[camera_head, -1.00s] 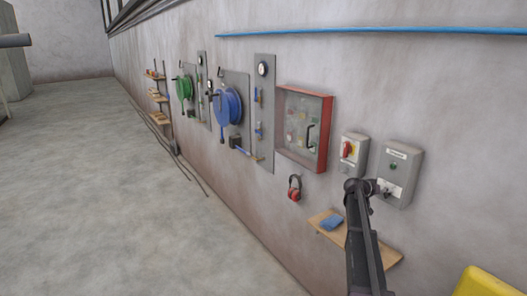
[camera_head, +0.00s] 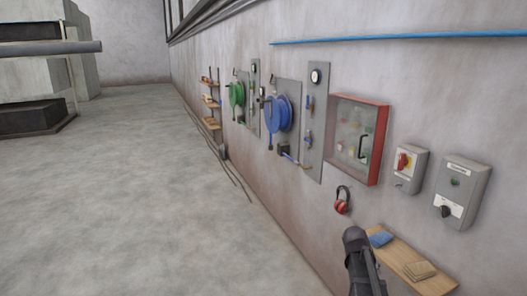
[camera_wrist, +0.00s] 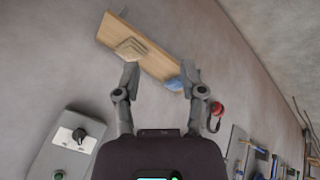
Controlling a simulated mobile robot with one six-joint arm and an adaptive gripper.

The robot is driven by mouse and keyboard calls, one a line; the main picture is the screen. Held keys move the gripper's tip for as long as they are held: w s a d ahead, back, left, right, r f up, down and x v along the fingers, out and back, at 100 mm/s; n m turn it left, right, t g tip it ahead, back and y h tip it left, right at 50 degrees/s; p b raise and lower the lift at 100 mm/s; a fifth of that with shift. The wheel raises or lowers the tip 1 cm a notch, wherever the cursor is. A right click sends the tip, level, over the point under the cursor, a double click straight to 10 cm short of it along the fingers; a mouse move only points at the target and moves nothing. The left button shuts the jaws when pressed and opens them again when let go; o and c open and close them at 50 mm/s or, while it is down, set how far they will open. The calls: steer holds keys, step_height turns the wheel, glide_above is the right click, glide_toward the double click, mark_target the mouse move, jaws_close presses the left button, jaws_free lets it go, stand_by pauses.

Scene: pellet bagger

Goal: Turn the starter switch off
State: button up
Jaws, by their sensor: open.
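A grey box (camera_head: 462,190) with a green lamp, a white plate and a black rotary knob (camera_head: 445,211) hangs on the wall at the far right of the head view; its label is too small to read. A smaller grey box (camera_head: 411,170) with a red-and-yellow rotary switch (camera_head: 403,162) hangs left of it. I cannot tell from labels which is the starter switch. The black knob also shows at the lower left of the wrist view (camera_wrist: 79,135). My gripper (camera_wrist: 160,76) is open and empty, its fingers apart before the wall shelf, clear of both boxes.
A wooden shelf (camera_head: 405,262) holds a blue cloth (camera_head: 380,239) and a light stack (camera_head: 420,270). Red ear defenders (camera_head: 342,202) and a red-framed cabinet (camera_head: 378,145) hang on the wall. Hose reels (camera_head: 279,114) are farther left. The floor (camera_head: 150,190) is clear.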

steer(key=s+a+f+n+g+y+b, duration=0.1)
steer(key=s+a+f+n+y, duration=0.1)
steer(key=s+a, duration=0.6)
steer(key=s+a+f+n+y+b, duration=0.1)
steer(key=s+a+f+n+y, duration=0.2)
steer(key=s+a, duration=0.5)
steer(key=a, duration=0.3)
steer(key=shift+s+a+g+y, duration=0.2)
steer(key=shift+a+g+y, duration=0.2)
